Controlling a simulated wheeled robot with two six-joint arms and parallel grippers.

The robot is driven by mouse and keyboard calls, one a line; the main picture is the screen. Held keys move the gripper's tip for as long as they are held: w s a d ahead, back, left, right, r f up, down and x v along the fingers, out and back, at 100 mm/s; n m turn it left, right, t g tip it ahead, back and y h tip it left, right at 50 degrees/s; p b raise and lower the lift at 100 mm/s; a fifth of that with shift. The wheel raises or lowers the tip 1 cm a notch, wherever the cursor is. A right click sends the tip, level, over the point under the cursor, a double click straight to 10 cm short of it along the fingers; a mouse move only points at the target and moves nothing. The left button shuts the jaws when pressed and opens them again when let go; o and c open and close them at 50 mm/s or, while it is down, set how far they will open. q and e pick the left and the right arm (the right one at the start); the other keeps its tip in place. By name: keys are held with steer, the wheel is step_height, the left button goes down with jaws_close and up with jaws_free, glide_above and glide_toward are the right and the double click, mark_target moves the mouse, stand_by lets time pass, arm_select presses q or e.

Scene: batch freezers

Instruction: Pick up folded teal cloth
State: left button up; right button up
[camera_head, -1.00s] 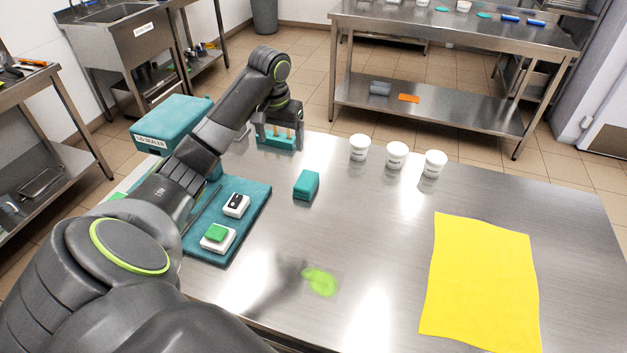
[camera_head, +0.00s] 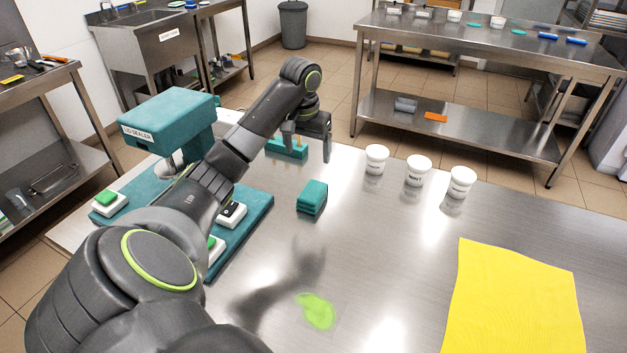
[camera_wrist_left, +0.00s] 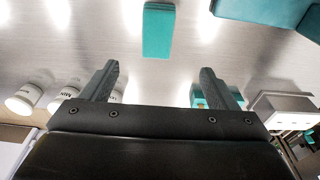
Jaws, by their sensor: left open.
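The folded teal cloth (camera_head: 313,197) lies on the steel table as a small layered block, near the middle of the head view. In the left wrist view the cloth (camera_wrist_left: 158,32) shows at the top centre, beyond the fingertips and between their lines. My left gripper (camera_head: 308,150) is above the table on the far side of the cloth, apart from it. In the wrist view the left gripper (camera_wrist_left: 158,75) has its two fingers wide apart with nothing between them. My right gripper is not in view.
A teal holder (camera_head: 285,150) with sticks stands beside my left gripper. White tubs (camera_head: 418,170) stand to the right. The teal lid sealer (camera_head: 170,118) is at left. A green spill (camera_head: 317,311) and a yellow cloth (camera_head: 513,305) lie nearer. The table around the teal cloth is clear.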

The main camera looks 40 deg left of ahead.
arm_select(q)
steer(key=b, duration=0.6)
glide_toward(312, 191)
steer(key=shift+a+f, duration=0.1)
steer(key=shift+f, duration=0.2)
steer(key=f, duration=0.4)
steer(key=shift+w, duration=0.3)
steer(key=f, duration=0.5)
steer(key=shift+w, duration=0.3)
steer(key=shift+w+f, duration=0.1)
steer(key=shift+f, duration=0.35)
